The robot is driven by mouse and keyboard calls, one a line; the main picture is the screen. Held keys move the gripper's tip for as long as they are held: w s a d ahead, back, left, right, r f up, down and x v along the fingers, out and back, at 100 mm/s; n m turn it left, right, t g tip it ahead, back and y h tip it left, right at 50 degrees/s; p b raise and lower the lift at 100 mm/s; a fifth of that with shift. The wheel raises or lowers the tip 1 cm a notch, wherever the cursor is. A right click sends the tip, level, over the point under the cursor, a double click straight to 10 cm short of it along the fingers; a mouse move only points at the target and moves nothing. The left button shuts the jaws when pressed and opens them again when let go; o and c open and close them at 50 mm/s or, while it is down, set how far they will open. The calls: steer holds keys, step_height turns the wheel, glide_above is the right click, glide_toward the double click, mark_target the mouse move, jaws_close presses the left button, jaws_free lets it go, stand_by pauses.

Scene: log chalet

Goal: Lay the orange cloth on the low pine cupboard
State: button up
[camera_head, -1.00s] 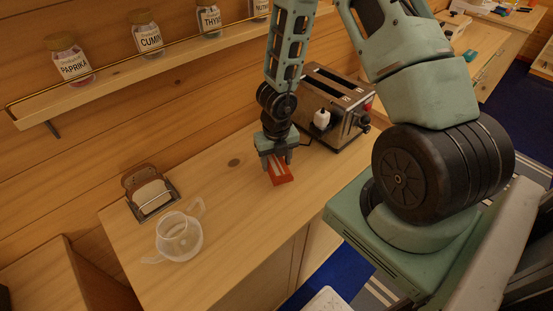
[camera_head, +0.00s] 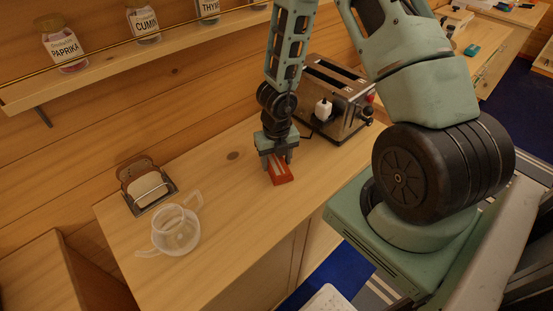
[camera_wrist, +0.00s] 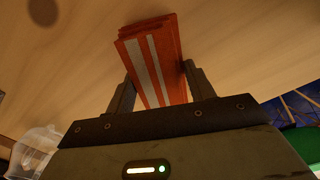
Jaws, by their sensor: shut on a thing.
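The orange cloth (camera_head: 279,170) is folded, with pale stripes. It hangs in my gripper (camera_head: 277,160), close above the pine counter; I cannot tell whether it touches the wood. In the wrist view the cloth (camera_wrist: 155,65) sits between the two dark fingers of my gripper (camera_wrist: 160,85), which are shut on it. The pine surface under it is the top of a cupboard (camera_head: 222,205), with its front panel seen below; I cannot tell whether this is the low pine cupboard. Another lower pine piece (camera_head: 45,275) stands at the bottom left.
A toaster (camera_head: 337,95) stands behind and right of my gripper. A clear glass jug (camera_head: 176,232) and a napkin holder (camera_head: 148,188) stand on the left. A spice shelf (camera_head: 110,82) with jars runs along the wall. Bare wood lies between jug and gripper.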

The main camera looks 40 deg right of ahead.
steer(key=shift+f, duration=0.3)
steer(key=o, duration=1.1)
step_height(320, 180, up, 17)
steer(key=p, duration=0.8)
steer(key=shift+r, duration=0.2)
